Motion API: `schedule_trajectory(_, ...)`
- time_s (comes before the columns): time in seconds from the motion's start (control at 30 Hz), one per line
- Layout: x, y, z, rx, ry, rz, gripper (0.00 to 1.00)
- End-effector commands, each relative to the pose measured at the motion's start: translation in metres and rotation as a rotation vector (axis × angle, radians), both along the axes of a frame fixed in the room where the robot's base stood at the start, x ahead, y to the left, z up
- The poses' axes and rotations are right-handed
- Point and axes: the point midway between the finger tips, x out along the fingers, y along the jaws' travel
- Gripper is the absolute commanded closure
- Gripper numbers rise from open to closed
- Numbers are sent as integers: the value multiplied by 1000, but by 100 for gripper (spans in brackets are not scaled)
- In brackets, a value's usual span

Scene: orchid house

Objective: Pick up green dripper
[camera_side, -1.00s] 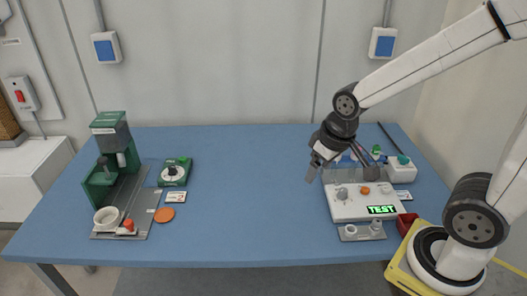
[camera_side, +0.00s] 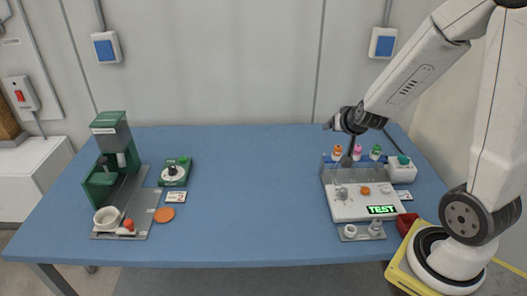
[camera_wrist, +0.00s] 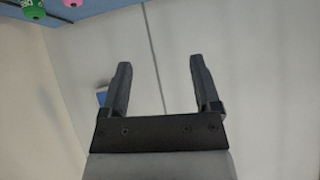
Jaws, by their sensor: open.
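The green dripper (camera_side: 375,152) is a small green-topped bottle at the right end of a row of drippers at the back of the white test unit. Beside it stand a pink dripper (camera_side: 357,152) and an orange dripper (camera_side: 337,152). In the wrist view, a green dripper (camera_wrist: 30,8) and a pink dripper (camera_wrist: 72,3) show at the top left edge, partly cut off. My gripper (camera_wrist: 158,65) is open, with nothing between its fingers. In the side view it is above and behind the row, small and hard to make out.
The white unit (camera_side: 350,207) with a lit TEST display stands in front of the drippers. A white box (camera_side: 402,172) with a teal knob is to their right. A green machine (camera_side: 108,140) stands at the left. The middle of the blue table (camera_side: 255,190) is clear.

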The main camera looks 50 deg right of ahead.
Motion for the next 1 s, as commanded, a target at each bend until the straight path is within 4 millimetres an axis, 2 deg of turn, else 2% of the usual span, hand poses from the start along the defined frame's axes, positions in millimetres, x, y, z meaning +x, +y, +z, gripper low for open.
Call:
schedule_trajectory(0.03, -7, -18, -1, -29, -16, -66, 20)
schedule_trajectory(0.2, -34, -71, 2, -148, -65, -278, 20)
schedule_trajectory(0.43, -82, -122, 6, -306, -73, -524, 20)
schedule_trajectory(1.0, -82, -121, -89, -309, -72, -522, 20)
